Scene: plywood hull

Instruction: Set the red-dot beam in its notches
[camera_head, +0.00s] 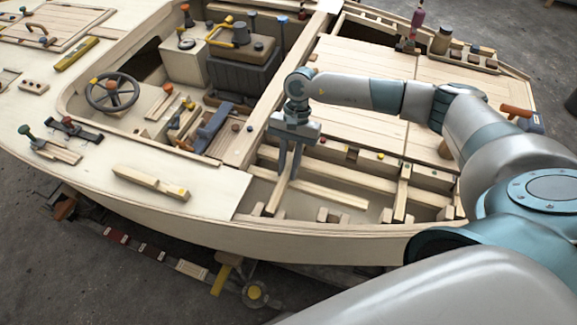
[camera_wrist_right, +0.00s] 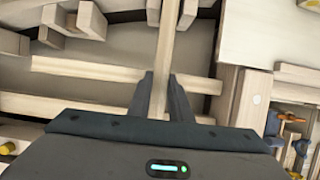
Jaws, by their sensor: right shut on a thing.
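My right gripper (camera_head: 288,160) is shut on a pale wooden beam (camera_head: 275,198) over the open bay in the hull's side. The beam runs from between the fingers toward the near hull edge. In the right wrist view the fingers (camera_wrist_right: 166,95) clasp the beam (camera_wrist_right: 168,38), which crosses over a long lengthwise timber (camera_wrist_right: 100,70). I see no red dot on the held beam; its far end is hidden by the gripper. A red dot (camera_head: 322,140) shows on the deck edge at the bay's far side. Whether the beam sits in notches I cannot tell. My left gripper is out of view.
Another crosswise beam (camera_head: 402,192) with a yellow dot lies right in the bay. Small blocks (camera_head: 335,215) line the near hull side. A loose yellow-ended beam (camera_head: 150,183) lies on the left deck. The cockpit with a steering wheel (camera_head: 112,93) is at left.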

